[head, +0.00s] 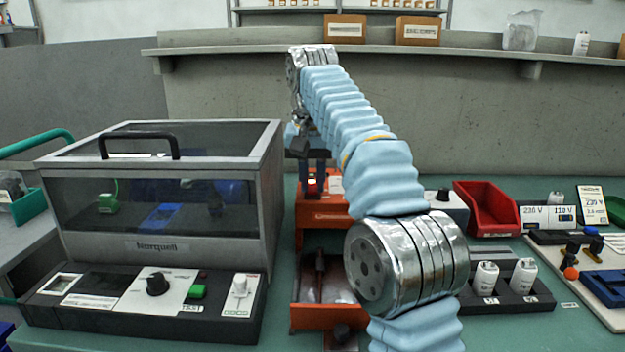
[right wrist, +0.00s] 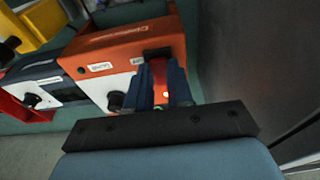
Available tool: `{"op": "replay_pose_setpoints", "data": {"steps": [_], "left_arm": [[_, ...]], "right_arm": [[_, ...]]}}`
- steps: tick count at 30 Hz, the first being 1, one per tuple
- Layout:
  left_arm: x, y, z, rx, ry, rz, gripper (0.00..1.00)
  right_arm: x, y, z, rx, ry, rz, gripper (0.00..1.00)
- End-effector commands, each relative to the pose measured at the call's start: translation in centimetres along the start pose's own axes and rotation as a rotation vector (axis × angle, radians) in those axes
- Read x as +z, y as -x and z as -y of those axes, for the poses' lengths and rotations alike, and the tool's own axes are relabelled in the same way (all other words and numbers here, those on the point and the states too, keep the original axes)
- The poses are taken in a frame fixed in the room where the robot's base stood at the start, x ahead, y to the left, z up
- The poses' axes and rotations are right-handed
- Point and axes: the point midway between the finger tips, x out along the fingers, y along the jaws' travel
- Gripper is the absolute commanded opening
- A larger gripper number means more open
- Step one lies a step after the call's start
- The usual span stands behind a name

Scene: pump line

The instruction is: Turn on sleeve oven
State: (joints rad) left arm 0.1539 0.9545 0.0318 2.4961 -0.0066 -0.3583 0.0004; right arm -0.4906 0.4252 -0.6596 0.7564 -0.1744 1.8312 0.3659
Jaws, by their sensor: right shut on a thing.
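The orange box (head: 322,212), which I take to be the sleeve oven, stands mid-bench, partly hidden by my right arm. In the right wrist view it (right wrist: 122,44) shows a white front panel with a black knob (right wrist: 116,101). A red switch-like part (right wrist: 159,72) is between my right fingers, with a small bright spot low on the panel beside it. My right gripper (head: 315,181) is shut on this red part; its fingers (right wrist: 160,88) stand on either side of it. The switch's position is hidden. My left gripper is in neither view.
A clear-lidded machine (head: 160,200) stands at left. An open orange tray (head: 322,300) lies in front of the orange box. A red bin (head: 487,209), white bottles in a black rack (head: 515,302) and a tool board (head: 590,285) are at right. A shelf crosses behind.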

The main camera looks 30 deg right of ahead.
Motion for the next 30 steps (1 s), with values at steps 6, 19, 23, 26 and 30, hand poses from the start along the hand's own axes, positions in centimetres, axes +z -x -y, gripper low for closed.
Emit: {"op": "replay_pose_setpoints", "data": {"steps": [6, 19, 23, 26, 30], "left_arm": [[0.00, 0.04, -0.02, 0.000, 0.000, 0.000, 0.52], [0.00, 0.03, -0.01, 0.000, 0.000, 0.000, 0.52], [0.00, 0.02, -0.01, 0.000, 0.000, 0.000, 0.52], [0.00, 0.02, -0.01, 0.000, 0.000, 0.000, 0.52], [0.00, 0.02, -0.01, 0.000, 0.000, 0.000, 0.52]], "right_arm": [[-0.19, 0.07, -0.06, -0.005, 0.001, 0.034, 0.00], [-0.15, 0.06, -0.04, -0.004, 0.002, 0.034, 0.47], [-0.14, 0.04, -0.03, -0.004, 0.003, 0.034, 0.47], [-0.13, 0.03, -0.02, -0.004, 0.003, 0.034, 0.47], [-0.03, 0.14, 0.00, -0.004, 0.002, 0.018, 0.47]]}}
